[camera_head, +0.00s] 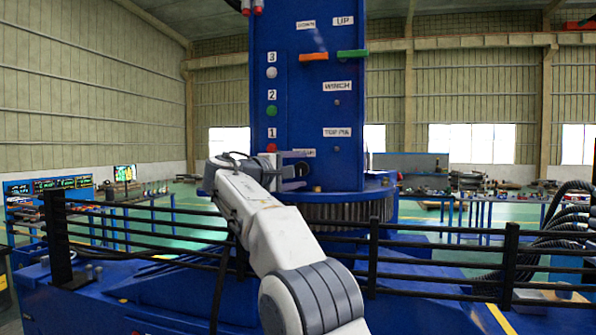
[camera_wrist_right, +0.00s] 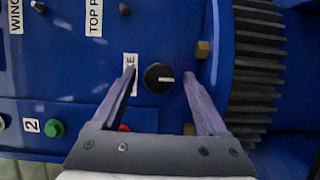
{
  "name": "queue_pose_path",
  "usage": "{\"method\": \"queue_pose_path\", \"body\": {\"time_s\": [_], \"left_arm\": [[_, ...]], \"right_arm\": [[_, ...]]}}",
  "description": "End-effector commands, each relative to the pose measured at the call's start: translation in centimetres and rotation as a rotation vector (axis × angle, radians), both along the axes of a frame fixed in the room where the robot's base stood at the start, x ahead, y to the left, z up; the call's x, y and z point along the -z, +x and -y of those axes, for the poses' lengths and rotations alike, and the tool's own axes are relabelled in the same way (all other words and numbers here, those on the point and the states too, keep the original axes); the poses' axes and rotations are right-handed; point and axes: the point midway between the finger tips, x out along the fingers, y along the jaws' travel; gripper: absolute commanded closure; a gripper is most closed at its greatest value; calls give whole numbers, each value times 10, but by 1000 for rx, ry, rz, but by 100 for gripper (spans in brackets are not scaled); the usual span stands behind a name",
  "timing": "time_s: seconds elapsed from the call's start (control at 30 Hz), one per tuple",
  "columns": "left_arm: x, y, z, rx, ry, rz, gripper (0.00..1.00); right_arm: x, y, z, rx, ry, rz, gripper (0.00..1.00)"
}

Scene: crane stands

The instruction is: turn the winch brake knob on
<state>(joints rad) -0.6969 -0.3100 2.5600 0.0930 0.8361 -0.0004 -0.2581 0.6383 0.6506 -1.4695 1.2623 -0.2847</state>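The winch brake knob (camera_wrist_right: 158,78) is a round black dial with a white pointer line, on the blue crane panel (camera_wrist_right: 75,85). In the right wrist view its line points to the right of the picture, toward the gear. A white label ending in "KE" (camera_wrist_right: 130,62) is beside it, partly covered by a finger. My right gripper (camera_wrist_right: 158,72) is open, its fingers on either side of the knob with a visible gap to each. My left gripper is out of view.
Above the knob are "TOP", "WINCH", "UP" and "DOWN" labels, an orange lever (camera_head: 313,57) and a green lever (camera_head: 352,53). Red, green and white buttons line the panel's left side. A toothed gear ring (camera_wrist_right: 258,70) lies below the panel. Black rails (camera_head: 440,270) cross in front.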

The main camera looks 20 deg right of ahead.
Motion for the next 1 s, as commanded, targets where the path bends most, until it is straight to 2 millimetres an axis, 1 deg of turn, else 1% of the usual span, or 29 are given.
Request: {"method": "queue_pose_path", "body": {"time_s": [0.17, 0.27, 0.37, 0.5, 0.7, 0.8, 1.0], "left_arm": [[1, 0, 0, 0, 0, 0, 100], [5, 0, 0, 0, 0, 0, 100], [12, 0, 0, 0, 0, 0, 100], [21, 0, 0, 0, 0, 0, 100], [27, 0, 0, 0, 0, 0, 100], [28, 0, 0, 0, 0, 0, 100], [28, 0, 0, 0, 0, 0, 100]], "right_arm": [[0, -1, -2, -2, -2, 1, 24], [1, -5, -9, -3, -2, 1, 24], [2, -14, -23, -5, -1, 2, 24], [2, -30, -48, -6, 0, 2, 24], [0, -49, -75, -3, 0, 1, 24], [0, -54, -84, -2, 0, 0, 24], [-1, -58, -88, 0, -1, 1, 24]]}}
